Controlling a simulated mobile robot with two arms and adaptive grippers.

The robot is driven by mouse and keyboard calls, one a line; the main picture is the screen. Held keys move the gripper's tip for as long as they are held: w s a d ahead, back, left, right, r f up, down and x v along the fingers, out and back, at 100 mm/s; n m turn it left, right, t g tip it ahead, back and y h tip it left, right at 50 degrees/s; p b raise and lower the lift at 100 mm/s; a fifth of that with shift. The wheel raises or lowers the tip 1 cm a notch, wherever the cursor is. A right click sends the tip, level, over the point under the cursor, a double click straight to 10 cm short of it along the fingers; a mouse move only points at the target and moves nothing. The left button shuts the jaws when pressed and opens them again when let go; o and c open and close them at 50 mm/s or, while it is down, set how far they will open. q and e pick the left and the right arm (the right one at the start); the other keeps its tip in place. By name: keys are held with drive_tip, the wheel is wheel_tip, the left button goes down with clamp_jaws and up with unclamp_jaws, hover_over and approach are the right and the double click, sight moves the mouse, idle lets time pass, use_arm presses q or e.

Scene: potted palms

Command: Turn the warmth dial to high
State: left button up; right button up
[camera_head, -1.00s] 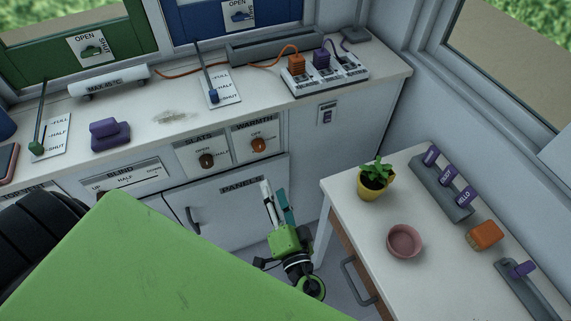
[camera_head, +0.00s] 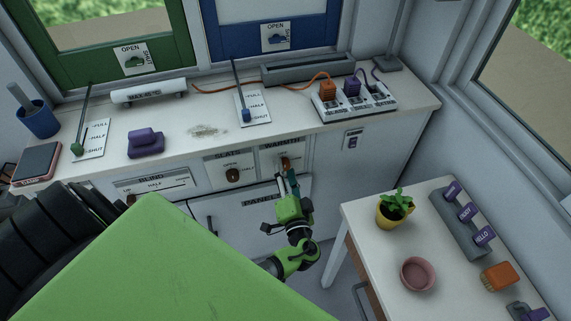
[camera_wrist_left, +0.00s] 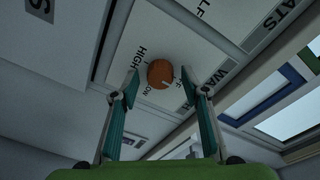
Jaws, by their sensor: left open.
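The warmth dial (camera_head: 285,163) is an orange-brown knob on a white plate in the counter's front, right of the slats dial (camera_head: 233,175). In the left wrist view the dial (camera_wrist_left: 160,73) shows a pale mark on its lower right side; HIGH is printed to its left. My left gripper (camera_head: 288,180) is just in front of the warmth plate and partly covers it. Its teal fingers (camera_wrist_left: 160,84) are open, one each side of the dial in the wrist view, with gaps visible; I cannot tell whether they reach around it. My right gripper is not in view.
The panels door (camera_head: 235,215) is below the dials. A white side table (camera_head: 365,235) at the right holds a potted plant (camera_head: 396,208) and a pink bowl (camera_head: 418,274). A socket strip (camera_head: 355,103) and a slider lever (camera_head: 245,115) are on the counter above.

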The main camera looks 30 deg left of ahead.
use_arm(q)
drive_tip(key=c, duration=1.1)
